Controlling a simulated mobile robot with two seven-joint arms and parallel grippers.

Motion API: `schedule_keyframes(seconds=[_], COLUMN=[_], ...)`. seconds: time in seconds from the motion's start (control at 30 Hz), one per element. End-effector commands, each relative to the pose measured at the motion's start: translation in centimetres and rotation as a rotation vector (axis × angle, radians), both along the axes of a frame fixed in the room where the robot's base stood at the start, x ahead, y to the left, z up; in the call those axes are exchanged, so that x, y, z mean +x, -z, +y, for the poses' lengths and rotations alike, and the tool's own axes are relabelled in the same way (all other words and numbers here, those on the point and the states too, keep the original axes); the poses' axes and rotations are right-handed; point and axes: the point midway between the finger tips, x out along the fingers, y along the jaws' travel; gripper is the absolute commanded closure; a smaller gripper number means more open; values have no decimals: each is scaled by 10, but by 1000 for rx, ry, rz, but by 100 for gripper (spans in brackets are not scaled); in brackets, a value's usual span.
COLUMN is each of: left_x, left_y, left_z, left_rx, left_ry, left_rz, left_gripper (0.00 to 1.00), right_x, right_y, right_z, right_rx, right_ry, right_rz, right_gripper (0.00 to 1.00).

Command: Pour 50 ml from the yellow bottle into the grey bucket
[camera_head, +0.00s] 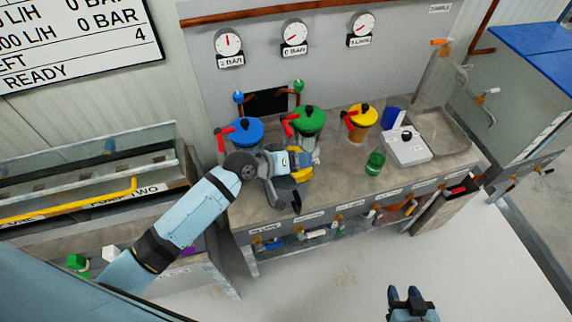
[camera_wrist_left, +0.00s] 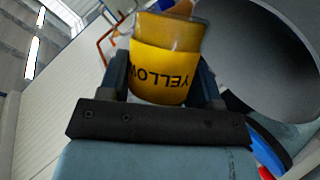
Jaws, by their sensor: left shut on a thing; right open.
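My left gripper (camera_head: 284,165) is in front of the blue-lidded and green-lidded vessels on the bench. It is shut on the yellow bottle (camera_head: 302,176), which is partly hidden by the fingers. In the left wrist view the bottle (camera_wrist_left: 165,72) sits between both fingers (camera_wrist_left: 165,85), its yellow label reading YELLOW upside down. I cannot tell its tilt or liquid level. A large grey curved surface (camera_wrist_left: 270,45) beside it may be the grey bucket, but I cannot tell. No grey bucket is clearly seen in the head view. My right gripper (camera_head: 410,300) is open and empty, low over the floor.
Vessels with blue (camera_head: 240,132), green (camera_head: 306,121) and yellow (camera_head: 362,117) lids and red handles stand along the bench. A sink (camera_head: 442,132) is at the right end.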

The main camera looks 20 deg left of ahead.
Motion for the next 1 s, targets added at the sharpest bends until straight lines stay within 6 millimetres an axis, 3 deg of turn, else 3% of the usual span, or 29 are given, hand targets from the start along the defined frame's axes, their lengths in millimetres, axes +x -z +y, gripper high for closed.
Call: schedule_keyframes(seconds=[1.0], left_x=[-1], left_y=[2], left_z=[-1], left_rx=[-50], left_ry=[-1], left_rz=[35], left_gripper=[71], right_x=[-2], right_y=[8], right_z=[1], right_rx=[0], right_ry=[-4], right_rz=[4], right_gripper=[57])
